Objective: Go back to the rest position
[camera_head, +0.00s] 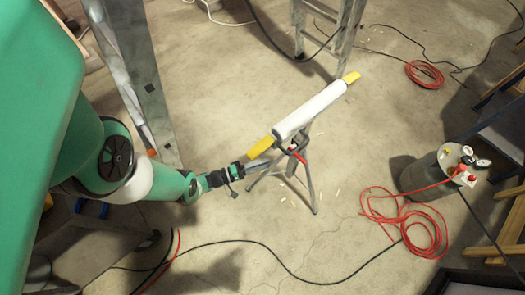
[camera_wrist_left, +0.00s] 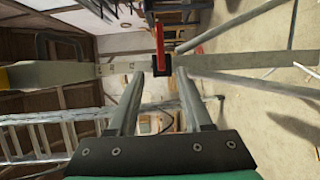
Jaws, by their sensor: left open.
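My left arm comes in from the left of the head view, green and white. Its gripper (camera_head: 262,163) is beside the grey tripod stand (camera_head: 311,190), below the near yellow end of a white roll (camera_head: 312,110) that lies tilted on the stand. In the left wrist view, my left gripper's (camera_wrist_left: 158,74) two grey fingers are apart. A pale grey bar (camera_wrist_left: 240,64) with a red handle (camera_wrist_left: 159,40) and a black block crosses just beyond the fingertips. I cannot tell whether the fingers touch it. My right gripper is not in view.
A metal ladder (camera_head: 140,75) stands close behind my left arm. A grey cylinder (camera_head: 432,170) with gauges and a coiled red hose (camera_head: 412,222) is at the right. A black cable (camera_head: 262,246) runs across the floor. Bare concrete lies around the stand.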

